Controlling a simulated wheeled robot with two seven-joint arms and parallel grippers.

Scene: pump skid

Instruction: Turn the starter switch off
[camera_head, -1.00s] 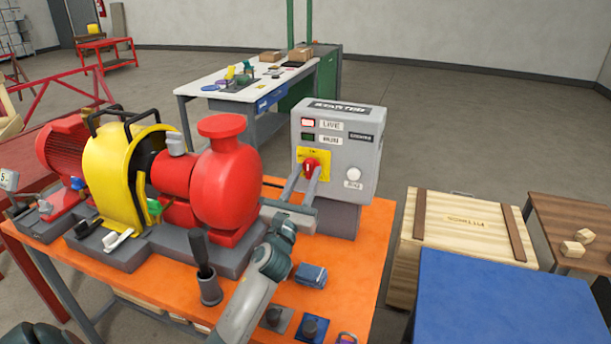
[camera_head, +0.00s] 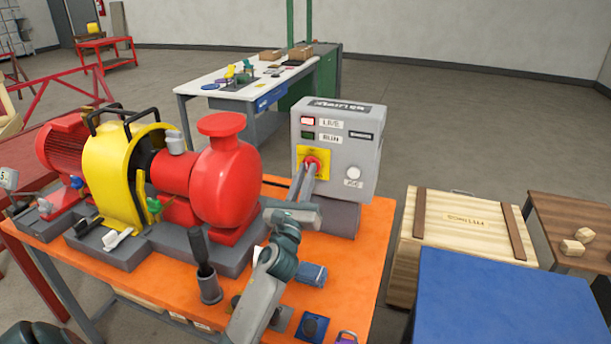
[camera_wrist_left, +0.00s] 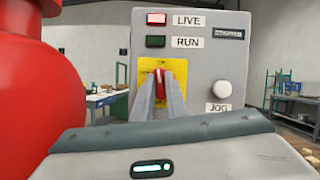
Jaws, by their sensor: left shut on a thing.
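The starter box (camera_head: 337,148) is a grey cabinet at the back right of the orange bench. It has a red LIVE lamp, a dark green RUN lamp and a white JOG button. Its red rotary switch (camera_head: 311,162) sits on a yellow plate and also shows in the left wrist view (camera_wrist_left: 158,80). My left gripper (camera_head: 309,172) is in front of the box with its fingertips closed on the red switch handle. In the left wrist view the fingers (camera_wrist_left: 160,95) cover much of the yellow plate and the switch's lower part. My right gripper is not seen.
The red pump (camera_head: 225,180) with its yellow guard (camera_head: 108,170) stands just left of the box. A dark cup with a handle (camera_head: 209,285) and a blue block (camera_head: 312,274) are on the orange bench (camera_head: 370,250). A wooden crate (camera_head: 465,230) stands to the right.

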